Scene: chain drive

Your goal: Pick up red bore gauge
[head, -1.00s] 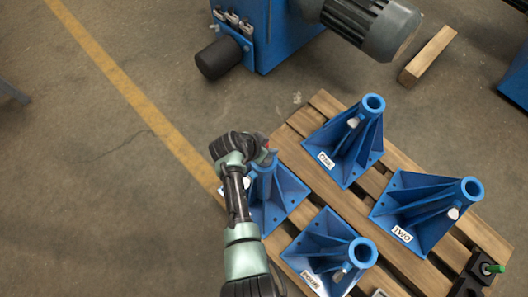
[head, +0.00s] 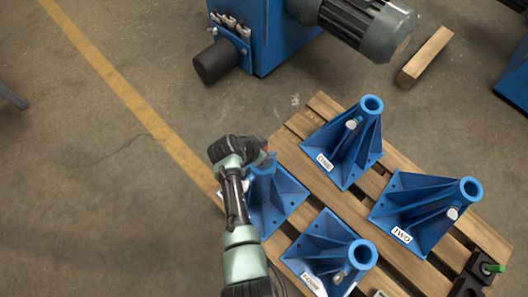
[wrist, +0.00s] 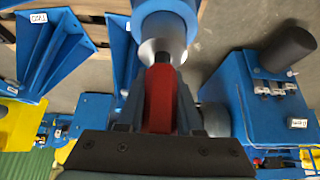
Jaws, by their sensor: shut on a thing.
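The red bore gauge (wrist: 160,100) is between the two fingers of my gripper (wrist: 160,88) in the wrist view. My gripper is shut on it. Its dark far end points at a pale silver rounded piece (wrist: 148,48) on a blue tube (wrist: 166,8); whether they touch I cannot tell. In the head view my gripper (head: 266,156) is at the top of the left blue stand (head: 282,196), and my wrist hides much of that stand's top and the gauge.
Three other blue stands, one at the back (head: 345,145), one at the right (head: 425,212) and one in front (head: 328,252), share the wooden pallet (head: 322,103). A blue machine with a grey motor (head: 365,25) stands behind.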

